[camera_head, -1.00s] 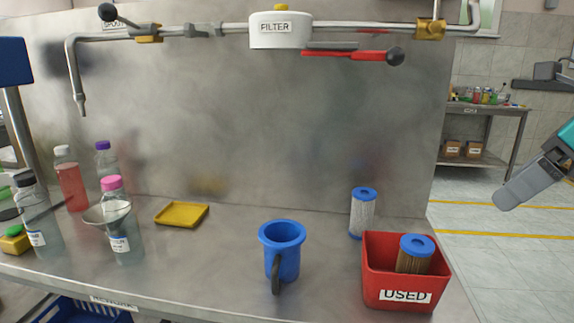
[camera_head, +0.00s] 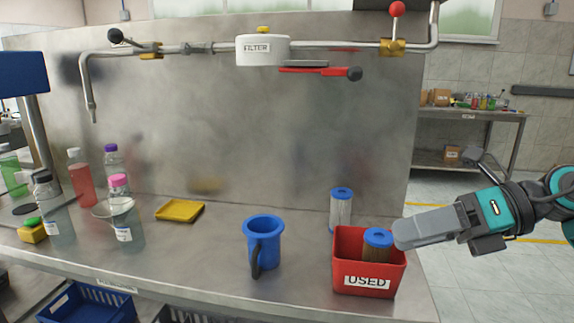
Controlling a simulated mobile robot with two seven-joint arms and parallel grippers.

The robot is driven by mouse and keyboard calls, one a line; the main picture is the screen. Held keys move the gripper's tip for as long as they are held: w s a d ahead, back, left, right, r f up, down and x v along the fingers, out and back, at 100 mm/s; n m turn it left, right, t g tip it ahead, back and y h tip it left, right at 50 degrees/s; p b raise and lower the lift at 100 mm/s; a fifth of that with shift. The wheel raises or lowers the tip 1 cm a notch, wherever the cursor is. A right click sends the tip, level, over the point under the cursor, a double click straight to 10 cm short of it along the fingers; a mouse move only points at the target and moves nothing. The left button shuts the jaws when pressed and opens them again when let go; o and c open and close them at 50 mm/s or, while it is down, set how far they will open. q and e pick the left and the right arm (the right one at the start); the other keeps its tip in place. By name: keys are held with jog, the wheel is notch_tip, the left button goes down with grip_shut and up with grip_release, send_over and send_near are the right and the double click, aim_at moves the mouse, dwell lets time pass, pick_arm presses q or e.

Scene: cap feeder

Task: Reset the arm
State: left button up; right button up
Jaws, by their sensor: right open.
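My right gripper (camera_head: 402,235) comes in from the right edge and points left. Its grey fingers are seen from the side, with nothing visible between them. In the picture its tips overlap the right rim of the red bin marked USED (camera_head: 364,282); I cannot tell whether they touch it. A brown filter cartridge with a blue cap (camera_head: 377,243) stands inside the bin, just left of the fingertips. My left gripper is not in view.
A white filter cartridge (camera_head: 340,211) stands behind the bin. A blue jug (camera_head: 264,243), a yellow tray (camera_head: 180,211) and several bottles stand on the metal bench (camera_head: 205,262). A pipe carries the white FILTER housing (camera_head: 263,50) above. Open floor lies right of the bench.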

jog(key=a+m+t+y+p, duration=0.1)
jog(key=a+m+t+y, duration=0.1)
jog(key=a+m+y, duration=0.25)
jog(key=w+d+f+m+t+h+p, duration=0.15)
jog(key=f+m+t+h, duration=0.4)
jog(key=m, duration=0.65)
jog(key=w+d+f+m+t+h+p, duration=0.1)
jog(key=d+f+m+t+h+p, duration=0.15)
jog(key=f+m+t, duration=0.8)
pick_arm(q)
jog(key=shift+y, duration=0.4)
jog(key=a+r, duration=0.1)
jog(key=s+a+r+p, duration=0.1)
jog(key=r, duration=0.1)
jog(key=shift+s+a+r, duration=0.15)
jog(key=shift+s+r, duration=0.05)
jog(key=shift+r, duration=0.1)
pick_arm(e)
jog(key=s+f+m+g+h, duration=0.7)
jog(key=s+f+m+g, duration=0.3)
jog(key=s+f+m, duration=0.3)
notch_tip(320, 180, down, 4)
jog(key=shift+s+a+r+h, duration=0.25)
jog(key=shift+s+a+h, duration=0.15)
jog(key=shift+s, duration=0.3)
